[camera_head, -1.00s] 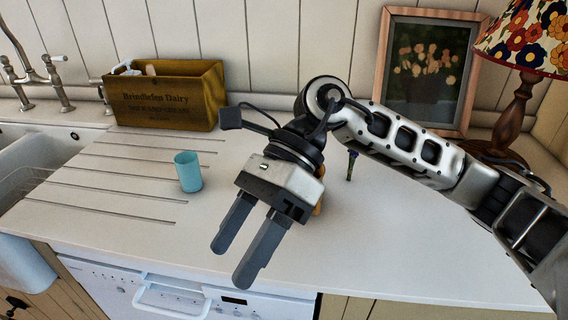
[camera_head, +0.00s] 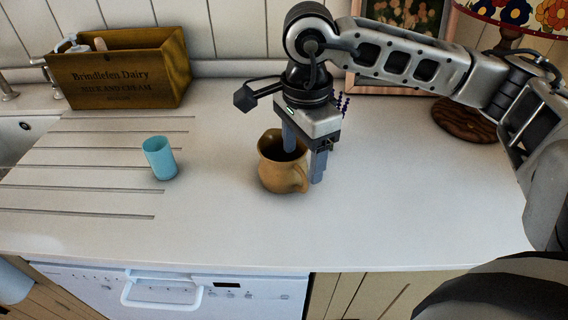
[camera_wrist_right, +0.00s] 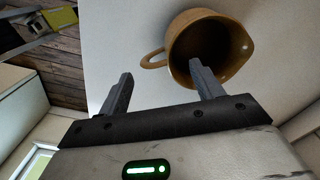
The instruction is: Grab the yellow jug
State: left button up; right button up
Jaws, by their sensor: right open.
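The yellow jug (camera_head: 270,172), ochre with a dark open mouth, stands upright on the worktop. Its handle faces right, toward the front. My right gripper (camera_head: 304,165) is open and points down at the jug. One finger overlaps the jug's mouth and the other is outside, right of the handle. In the right wrist view the jug (camera_wrist_right: 178,42) is ahead of the open gripper (camera_wrist_right: 161,68), with its handle lying between the lines of the two fingers. One fingertip overlaps the opening there; I cannot tell whether it touches. My left gripper is out of view.
A light-blue cup (camera_head: 160,160) stands left of the jug. A wooden dairy crate (camera_head: 125,82) is at the back left. Behind my right arm are a framed picture (camera_head: 395,88) and a lamp (camera_head: 470,120). The worktop's right front is clear.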

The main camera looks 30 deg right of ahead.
aim_at(300, 169)
jog(key=shift+s+a+f+p, duration=0.1)
jog(key=shift+f+p, duration=0.3)
jog(key=shift+f, duration=1.1)
jog(key=shift+s+a+f+p, duration=0.1)
jog(key=shift+f+p, duration=0.25)
jog(key=shift+f, duration=1.15)
grip_shut()
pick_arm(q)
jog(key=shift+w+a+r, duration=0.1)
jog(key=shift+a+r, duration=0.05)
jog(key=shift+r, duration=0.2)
pick_arm(e)
jog(key=shift+r, duration=0.15)
jog(key=shift+w+r, duration=0.1)
jog(key=shift+r, duration=0.9)
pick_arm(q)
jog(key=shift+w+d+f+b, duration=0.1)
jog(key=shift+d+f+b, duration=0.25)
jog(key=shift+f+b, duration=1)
pick_arm(e)
jog(key=s+a+r+b, duration=0.1)
jog(key=s+a+r, duration=0.3)
jog(key=s+r, duration=0.6)
jog(key=shift+s+a+r, duration=0.15)
jog(key=shift+s+r, duration=0.2)
jog(key=shift+s, duration=1.35)
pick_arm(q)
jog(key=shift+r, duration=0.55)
